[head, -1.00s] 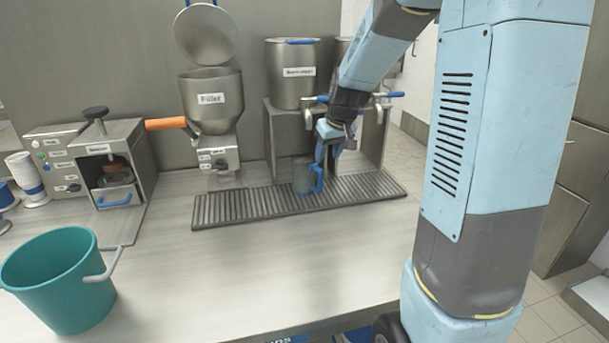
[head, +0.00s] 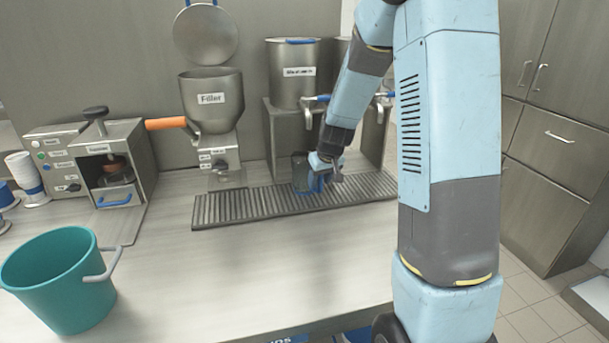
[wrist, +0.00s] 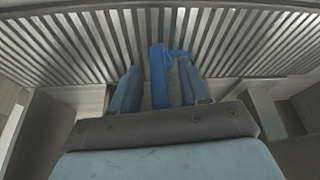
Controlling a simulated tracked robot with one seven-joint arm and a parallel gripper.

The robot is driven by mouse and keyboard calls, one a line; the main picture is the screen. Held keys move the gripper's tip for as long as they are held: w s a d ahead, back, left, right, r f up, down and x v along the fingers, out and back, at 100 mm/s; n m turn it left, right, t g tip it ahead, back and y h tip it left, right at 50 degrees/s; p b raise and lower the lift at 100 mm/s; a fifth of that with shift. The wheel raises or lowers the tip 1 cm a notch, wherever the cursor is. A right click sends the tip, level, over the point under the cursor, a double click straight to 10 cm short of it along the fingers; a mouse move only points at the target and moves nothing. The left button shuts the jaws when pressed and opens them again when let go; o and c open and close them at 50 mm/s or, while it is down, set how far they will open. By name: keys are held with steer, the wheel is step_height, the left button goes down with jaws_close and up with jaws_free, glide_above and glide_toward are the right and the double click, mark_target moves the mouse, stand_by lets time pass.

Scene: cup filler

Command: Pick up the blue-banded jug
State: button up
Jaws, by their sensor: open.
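The jug (head: 300,173) stands upright on the ribbed drip tray (head: 232,209), grey with a blue handle on its right side. My gripper (head: 320,168) is at the handle side of the jug and partly covers it. In the wrist view my gripper (wrist: 160,88) is open, with one blue finger on each side of the blue handle (wrist: 159,72). The fingers look apart from the handle; whether one touches it I cannot tell. Most of the jug's body is hidden or hard to make out in the wrist view.
Two metal dispensers with blue-lever taps (head: 293,75) stand behind the tray. A filler hopper (head: 211,100) with an orange handle stands left of them. A teal bucket (head: 62,285) is at the front left. The counter's front middle (head: 230,270) is clear.

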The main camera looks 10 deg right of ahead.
steer(key=shift+x, duration=0.8)
jaws_close()
